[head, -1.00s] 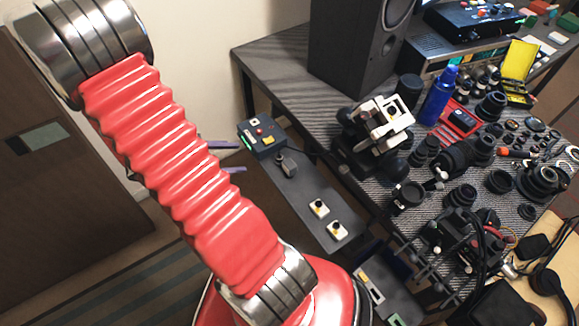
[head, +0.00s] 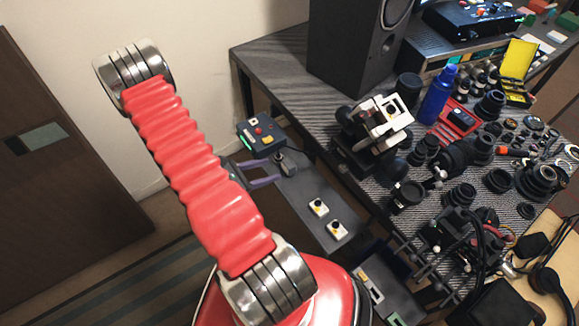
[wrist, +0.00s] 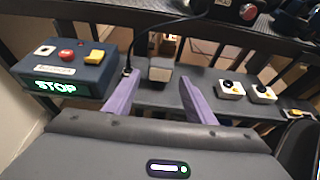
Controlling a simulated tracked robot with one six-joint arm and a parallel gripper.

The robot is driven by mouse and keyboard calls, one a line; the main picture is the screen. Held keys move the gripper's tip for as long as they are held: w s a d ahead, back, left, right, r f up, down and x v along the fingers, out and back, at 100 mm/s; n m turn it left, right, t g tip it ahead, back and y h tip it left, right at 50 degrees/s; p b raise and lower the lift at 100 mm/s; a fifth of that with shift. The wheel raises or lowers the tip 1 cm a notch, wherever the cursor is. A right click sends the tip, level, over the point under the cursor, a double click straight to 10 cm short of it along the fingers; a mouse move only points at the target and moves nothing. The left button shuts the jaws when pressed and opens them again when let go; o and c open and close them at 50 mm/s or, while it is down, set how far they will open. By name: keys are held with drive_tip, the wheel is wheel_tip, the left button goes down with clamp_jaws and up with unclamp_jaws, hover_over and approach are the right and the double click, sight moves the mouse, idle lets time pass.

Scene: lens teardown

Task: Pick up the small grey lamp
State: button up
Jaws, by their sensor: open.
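The small grey lamp (head: 288,164) stands on a narrow dark grey shelf (head: 298,190), just beside the control box. In the wrist view the lamp (wrist: 160,70) shows as a pale grey block with a thin black cable rising behind it. My gripper (head: 274,169) has two purple fingers, spread apart and empty, with the tips close to the lamp's left side in the head view. In the wrist view my gripper (wrist: 159,74) has its fingertips on either side of the lamp. I cannot tell whether the lamp is between the tips or slightly beyond them.
A control box (wrist: 72,72) with a red button and a lit STOP sign sits left of the lamp. Two white button units (head: 319,207) stand further along the shelf. The cluttered workbench (head: 270,58) with a tall speaker (head: 345,45) lies behind and right.

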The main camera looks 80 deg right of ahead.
sight(285, 166)
drive_tip(key=shift+x, duration=4.35)
drive_tip(key=shift+s, duration=0.1)
drive_tip(key=shift+x, duration=2.5)
drive_tip(key=shift+f, duration=0.2)
drive_tip(key=c, duration=1)
